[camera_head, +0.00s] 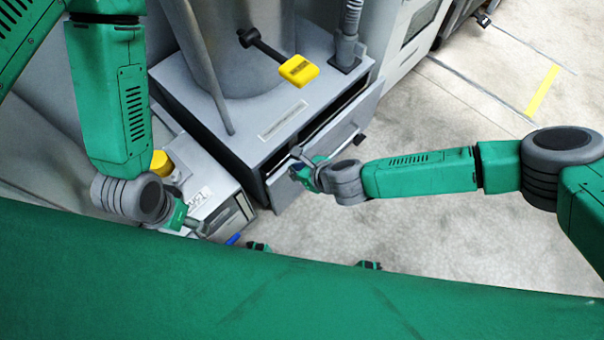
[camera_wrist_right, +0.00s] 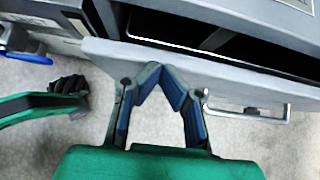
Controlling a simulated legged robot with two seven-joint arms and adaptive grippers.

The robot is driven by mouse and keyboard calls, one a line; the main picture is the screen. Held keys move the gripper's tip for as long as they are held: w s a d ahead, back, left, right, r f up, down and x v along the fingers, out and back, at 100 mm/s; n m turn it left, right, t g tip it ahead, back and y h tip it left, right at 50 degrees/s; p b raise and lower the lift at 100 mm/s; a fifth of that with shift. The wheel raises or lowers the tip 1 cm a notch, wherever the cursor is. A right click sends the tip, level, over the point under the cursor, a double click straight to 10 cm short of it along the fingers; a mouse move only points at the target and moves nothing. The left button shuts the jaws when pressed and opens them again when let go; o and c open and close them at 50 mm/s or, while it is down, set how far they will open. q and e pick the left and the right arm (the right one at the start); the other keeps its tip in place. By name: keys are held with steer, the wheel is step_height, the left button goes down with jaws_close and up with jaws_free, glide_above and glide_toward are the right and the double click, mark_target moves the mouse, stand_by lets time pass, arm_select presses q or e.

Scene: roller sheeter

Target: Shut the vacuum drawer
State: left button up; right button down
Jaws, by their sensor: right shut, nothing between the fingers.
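The vacuum drawer (camera_head: 345,122) is a grey drawer low in the base of the grey machine. It stands partly open, with a dark gap between its front panel and the cabinet. In the right wrist view the panel (camera_wrist_right: 235,80) crosses the picture, with the dark opening behind it and a metal handle (camera_wrist_right: 250,113) on its outer face. My right gripper (camera_head: 300,162) is at the left end of the panel. Its fingers (camera_wrist_right: 160,72) are shut, empty, with the tips close to the panel; contact is unclear. My left gripper (camera_head: 196,225) is at the lower left, partly hidden by its wrist.
A yellow tag on a black lever (camera_head: 298,70) sticks out above the drawer. A smaller grey unit (camera_head: 232,215) with a blue part (camera_wrist_right: 28,57) stands left of the drawer. The concrete floor (camera_head: 440,120) in front and to the right is clear.

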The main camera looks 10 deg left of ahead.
steer(key=shift+w+a+f+b, duration=0.1)
steer(key=shift+w+a+b, duration=0.1)
steer(key=shift+w+a, duration=0.35)
steer(key=shift+w+a+b, duration=0.2)
steer(key=shift+w+a, duration=0.1)
steer(key=shift+a, duration=0.3)
steer(key=shift+w+a, duration=0.3)
steer(key=shift+a, duration=0.25)
